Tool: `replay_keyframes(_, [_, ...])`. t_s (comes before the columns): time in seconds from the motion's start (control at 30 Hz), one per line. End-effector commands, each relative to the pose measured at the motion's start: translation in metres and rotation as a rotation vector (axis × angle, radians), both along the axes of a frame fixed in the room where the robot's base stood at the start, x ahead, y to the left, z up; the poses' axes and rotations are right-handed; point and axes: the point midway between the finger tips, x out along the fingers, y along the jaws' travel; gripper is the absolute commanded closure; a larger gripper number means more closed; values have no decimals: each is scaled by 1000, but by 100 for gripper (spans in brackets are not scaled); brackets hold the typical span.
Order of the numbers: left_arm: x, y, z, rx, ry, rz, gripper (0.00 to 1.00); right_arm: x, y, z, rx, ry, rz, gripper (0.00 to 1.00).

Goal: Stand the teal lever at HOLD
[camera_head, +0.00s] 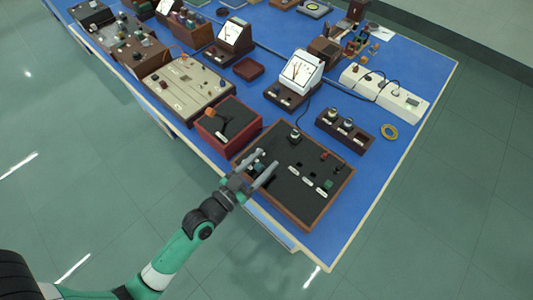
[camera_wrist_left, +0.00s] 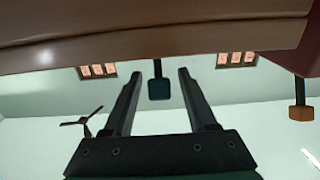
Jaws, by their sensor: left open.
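The teal lever (camera_wrist_left: 158,88) shows in the left wrist view as a dark stem with a dark teal block at its end. It lies between the two fingers of my left gripper (camera_wrist_left: 157,72), with a gap on each side. In the head view my left gripper (camera_head: 268,164) is open over the left front part of a black-topped wooden box (camera_head: 293,187). There the gripper hides the lever, or I cannot pick it out. I cannot read a HOLD mark in either view. My right gripper is not in view.
A red box (camera_head: 228,124) with an orange-knobbed lever (camera_wrist_left: 302,113) stands close by on the left. A small teal block (camera_head: 329,184) and a red knob (camera_head: 324,155) sit on the black top. A white-faced meter (camera_head: 300,72) stands behind. The blue table's front edge runs under my arm.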

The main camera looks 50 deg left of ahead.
Motion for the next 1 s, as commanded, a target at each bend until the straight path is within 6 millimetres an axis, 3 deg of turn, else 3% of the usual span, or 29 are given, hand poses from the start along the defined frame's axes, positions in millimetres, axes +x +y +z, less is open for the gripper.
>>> replay_keyframes(0.13, [15, 1, 0, 1, 0, 0, 43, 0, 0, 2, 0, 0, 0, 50])
replay_keyframes(0.4, [18, 1, -1, 0, 1, 0, 43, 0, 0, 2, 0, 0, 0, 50])
replay_keyframes(0.73, [17, 1, -1, 0, 1, 0, 100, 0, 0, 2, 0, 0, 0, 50])
replay_keyframes(1.0, [18, 1, 1, 0, 6, 0, 100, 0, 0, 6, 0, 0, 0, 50])
